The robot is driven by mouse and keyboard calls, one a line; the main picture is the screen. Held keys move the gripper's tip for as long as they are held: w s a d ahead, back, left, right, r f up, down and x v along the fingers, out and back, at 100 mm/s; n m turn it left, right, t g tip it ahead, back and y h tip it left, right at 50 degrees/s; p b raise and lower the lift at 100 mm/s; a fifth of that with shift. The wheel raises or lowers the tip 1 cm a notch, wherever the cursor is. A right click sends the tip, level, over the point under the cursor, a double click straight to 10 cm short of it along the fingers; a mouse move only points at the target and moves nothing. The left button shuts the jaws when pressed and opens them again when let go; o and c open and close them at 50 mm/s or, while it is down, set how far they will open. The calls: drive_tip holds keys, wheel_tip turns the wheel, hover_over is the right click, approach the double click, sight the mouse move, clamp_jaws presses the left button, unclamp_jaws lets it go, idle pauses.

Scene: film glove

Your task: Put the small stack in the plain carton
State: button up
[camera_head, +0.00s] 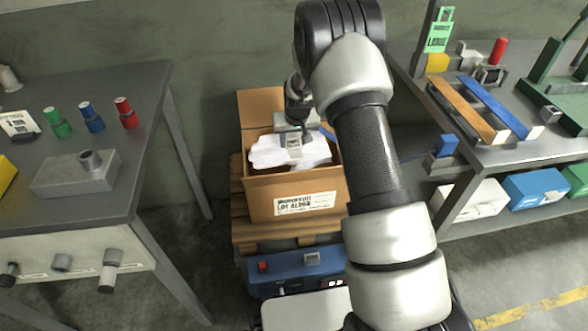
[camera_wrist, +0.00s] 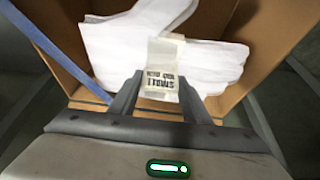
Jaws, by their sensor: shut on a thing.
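The white stack of flat glove shapes (camera_head: 266,152) is within the open top of a brown cardboard carton (camera_head: 262,205). The carton's front has a white label that seems to read LOT ALDER. My gripper (camera_head: 295,143) points down over the carton and is shut on the stack's pale band. In the wrist view the stack (camera_wrist: 215,65) fans out beyond the fingers, and its band (camera_wrist: 162,80) shows upside-down print that seems to read SMALL. A blue strip (camera_wrist: 62,58) crosses the carton's left side there. The stack's underside and the carton's floor are hidden.
The carton stands on a wooden pallet (camera_head: 240,232) behind a blue unit (camera_head: 290,268). A grey bench (camera_head: 140,85) with coloured spools is on the left. A right bench (camera_head: 530,150) holds strips and tools, with bins below. My arm covers the carton's right side.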

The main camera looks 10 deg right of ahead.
wheel_tip(320, 180, down, 10)
drive_tip(key=shift+f+b, duration=0.15)
drive_tip(key=shift+b, duration=0.65)
drive_tip(key=shift+f+b, duration=0.65)
drive_tip(key=o, duration=1.1)
drive_tip(key=shift+c, duration=0.2)
drive_tip(key=shift+r, duration=0.15)
